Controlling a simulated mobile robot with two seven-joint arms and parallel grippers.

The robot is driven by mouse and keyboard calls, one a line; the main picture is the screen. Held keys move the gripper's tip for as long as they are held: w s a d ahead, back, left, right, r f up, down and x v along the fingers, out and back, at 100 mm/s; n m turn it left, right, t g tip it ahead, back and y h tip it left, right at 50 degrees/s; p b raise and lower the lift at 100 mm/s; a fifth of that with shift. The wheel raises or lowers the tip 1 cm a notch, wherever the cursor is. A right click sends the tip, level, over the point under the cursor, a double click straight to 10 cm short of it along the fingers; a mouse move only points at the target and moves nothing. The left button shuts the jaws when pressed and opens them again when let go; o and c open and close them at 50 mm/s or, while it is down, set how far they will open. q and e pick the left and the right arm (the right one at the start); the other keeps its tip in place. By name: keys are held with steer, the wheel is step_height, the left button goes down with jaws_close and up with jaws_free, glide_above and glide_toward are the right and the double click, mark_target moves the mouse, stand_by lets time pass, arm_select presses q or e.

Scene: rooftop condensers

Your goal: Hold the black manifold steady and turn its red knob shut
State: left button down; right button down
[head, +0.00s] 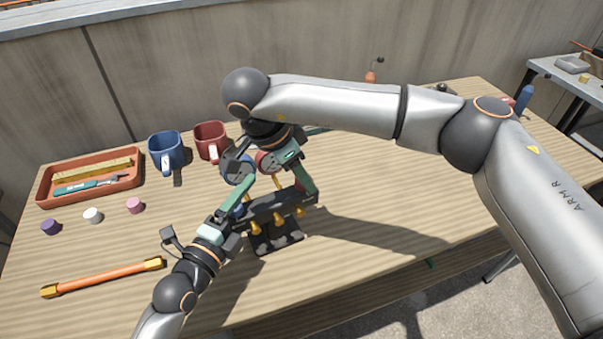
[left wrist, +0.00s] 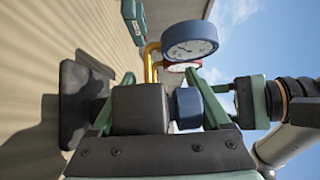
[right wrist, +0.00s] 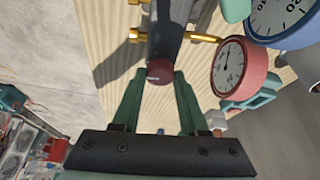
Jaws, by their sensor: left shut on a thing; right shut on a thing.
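The black manifold (head: 266,211) stands on a dark base plate (head: 277,240) near the middle of the table, with yellow fittings, a blue gauge (left wrist: 190,42) and a red gauge (right wrist: 228,66). My left gripper (head: 240,209) is shut on the manifold's left end; in the left wrist view the black block (left wrist: 140,109) and a blue knob (left wrist: 188,107) show between its fingers. The red knob (right wrist: 160,72) is at the other end, with a pale mark on its face. My right gripper (right wrist: 161,80) is shut on it. The head view does not show this knob clearly.
An orange tray (head: 45,196) with tools, a blue mug (head: 165,143) and a red mug (head: 211,135) stand at the back left. Purple, white and pink caps (head: 135,205) and an orange bar (head: 103,278) lie at left. The table's right part is mostly clear.

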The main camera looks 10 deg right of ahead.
arm_select(q)
steer(key=shift+r, duration=0.15)
arm_select(e)
steer(key=shift+m, duration=0.4)
steer(key=shift+c, duration=2.2)
jaws_free()
steer(key=shift+r, duration=0.1)
steer(key=v, duration=1.1)
steer(key=shift+a+r, duration=0.25)
steer(key=shift+r, duration=0.1)
steer(key=shift+w, duration=0.1)
arm_select(q)
jaws_free()
